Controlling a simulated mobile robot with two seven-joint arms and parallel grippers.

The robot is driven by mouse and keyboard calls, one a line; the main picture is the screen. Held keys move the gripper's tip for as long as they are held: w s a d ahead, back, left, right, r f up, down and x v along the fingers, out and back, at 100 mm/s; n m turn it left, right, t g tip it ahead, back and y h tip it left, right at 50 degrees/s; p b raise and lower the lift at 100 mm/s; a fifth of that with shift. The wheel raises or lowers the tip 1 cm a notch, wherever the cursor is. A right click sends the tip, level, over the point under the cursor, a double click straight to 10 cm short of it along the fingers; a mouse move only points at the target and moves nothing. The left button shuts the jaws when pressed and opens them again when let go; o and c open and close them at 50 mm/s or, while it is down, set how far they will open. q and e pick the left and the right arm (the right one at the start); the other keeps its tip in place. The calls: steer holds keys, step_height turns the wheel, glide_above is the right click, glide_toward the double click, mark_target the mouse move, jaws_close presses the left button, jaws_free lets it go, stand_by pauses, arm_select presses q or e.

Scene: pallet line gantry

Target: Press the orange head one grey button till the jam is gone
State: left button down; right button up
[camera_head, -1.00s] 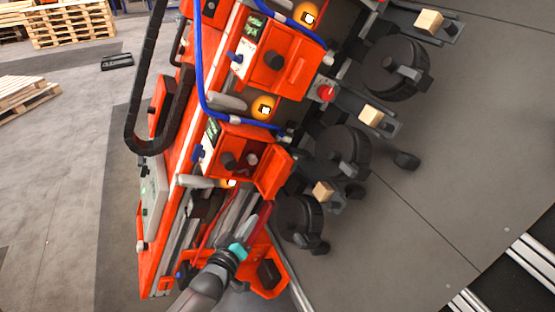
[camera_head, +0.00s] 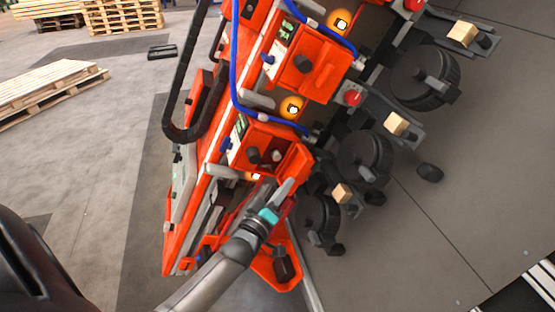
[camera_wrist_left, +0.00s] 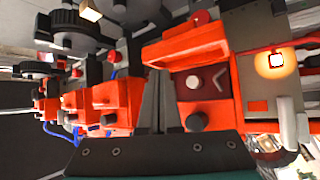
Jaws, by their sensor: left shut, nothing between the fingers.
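Several orange heads sit in a row along the orange gantry. The nearest orange head (camera_head: 262,138) has a small display, a black knob (camera_head: 253,155) and a small grey button (camera_head: 277,156). I cannot read which head is number one. In the left wrist view an orange head (camera_wrist_left: 205,110) fills the middle, with a grey button (camera_wrist_left: 194,82) on a dark red panel and a black knob (camera_wrist_left: 195,121). My left gripper (camera_head: 287,188) is shut and empty, just below the nearest head. Its fingers (camera_wrist_left: 156,100) show left of the button in the wrist view. My right gripper is out of view.
Amber lamps glow beside the heads, one (camera_head: 291,108) by the middle. A blue hose (camera_head: 235,85) and black cable chain (camera_head: 185,90) run along the gantry. Black wheels (camera_head: 364,158) and wooden blocks (camera_head: 396,123) line its right side.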

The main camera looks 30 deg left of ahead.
mark_target(276, 155)
arm_select(q)
steer(key=shift+w+a+b, duration=1.1)
steer(key=shift+w+a, duration=0.2)
steer(key=shift+a, duration=0.2)
steer(key=shift+w+a+b, duration=1.1)
steer(key=shift+w+a, duration=0.15)
steer(key=shift+a, duration=0.2)
steer(key=shift+w+a, duration=0.25)
steer(key=shift+a, duration=0.05)
steer(key=shift+w+a+b, duration=0.35)
steer(key=shift+a+b, duration=0.05)
steer(key=shift+b, duration=0.15)
stand_by(0.5)
steer(key=shift+s+d+p, duration=0.65)
steer(key=shift+d+p, duration=0.05)
steer(key=shift+p, duration=0.15)
